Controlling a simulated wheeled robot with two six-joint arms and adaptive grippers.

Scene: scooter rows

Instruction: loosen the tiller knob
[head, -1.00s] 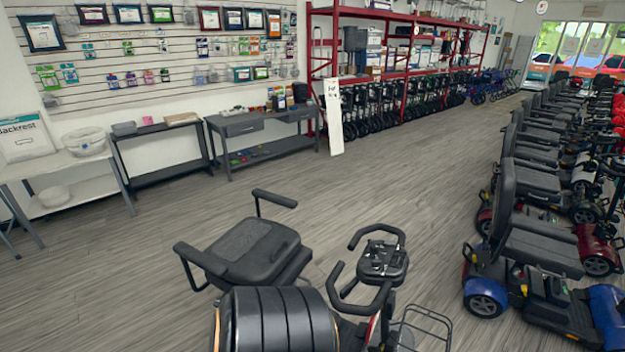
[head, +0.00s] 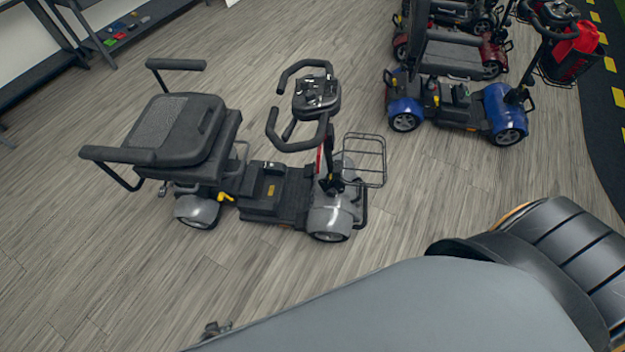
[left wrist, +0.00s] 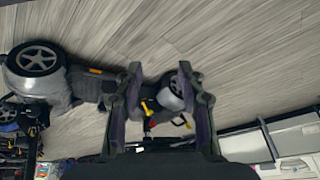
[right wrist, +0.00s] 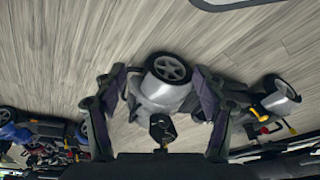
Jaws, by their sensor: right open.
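A grey scooter stands side-on in the head view, with its black tiller head (head: 316,94) and looped handlebars above a grey front shroud (head: 331,218). Dark parts show at the foot of the tiller (head: 333,183); the knob is too small to make out there. My left gripper (head: 215,328) barely shows at the bottom edge, beside a grey arm link of mine. In the left wrist view the left gripper (left wrist: 160,75) is open and empty, with scooter parts beyond it. My right gripper (right wrist: 158,72) is open and empty; the shroud and a dark part show beyond its fingers.
The scooter's padded seat (head: 165,130) with armrests is at its left, and a wire basket (head: 364,160) is at its front. A blue scooter (head: 455,105) stands at the upper right. A dark shelf (head: 130,30) is at the upper left. Open wood floor lies around the scooter.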

